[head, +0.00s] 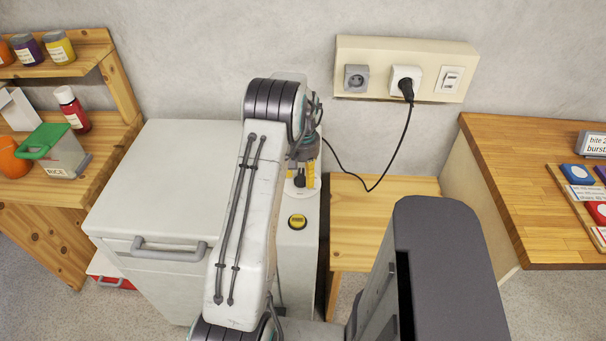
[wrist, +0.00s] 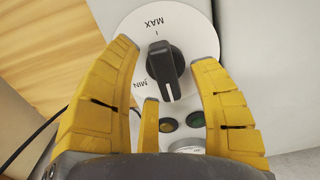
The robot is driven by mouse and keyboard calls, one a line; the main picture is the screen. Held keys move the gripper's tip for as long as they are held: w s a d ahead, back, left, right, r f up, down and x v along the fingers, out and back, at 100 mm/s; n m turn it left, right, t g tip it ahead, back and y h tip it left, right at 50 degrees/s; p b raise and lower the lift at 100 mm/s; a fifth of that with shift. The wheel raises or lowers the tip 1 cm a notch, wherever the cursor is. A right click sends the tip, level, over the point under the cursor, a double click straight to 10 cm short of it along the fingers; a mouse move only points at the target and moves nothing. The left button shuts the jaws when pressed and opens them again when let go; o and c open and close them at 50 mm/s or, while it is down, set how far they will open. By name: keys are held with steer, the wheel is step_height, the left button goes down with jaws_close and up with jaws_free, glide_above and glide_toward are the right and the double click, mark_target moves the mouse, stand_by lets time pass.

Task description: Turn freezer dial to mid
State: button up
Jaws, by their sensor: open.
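The freezer (head: 165,165) is a white chest with a grey handle, left of centre in the head view. Its dial (wrist: 164,68) is a black knob on a white disc (wrist: 128,28) marked MAX and MIN in the wrist view. The knob's grip runs nearly vertical in that picture, its top end toward MAX. My gripper (wrist: 165,56) has yellow fingers, open, one on either side of the knob with gaps showing. In the head view my gripper (head: 304,174) is over the freezer's right-hand panel, partly hidden by my arm.
A yellow button (head: 297,221) sits near the dial; a dark amber lamp (wrist: 167,125) and a green lamp (wrist: 195,119) show close to the fingers. A black plug cord (head: 395,152) hangs right of the freezer. Wooden shelves (head: 110,75) stand left, a wooden counter (head: 530,150) right.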

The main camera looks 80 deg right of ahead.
steer(key=shift+f, duration=0.3)
steer(key=shift+c, duration=0.5)
jaws_close()
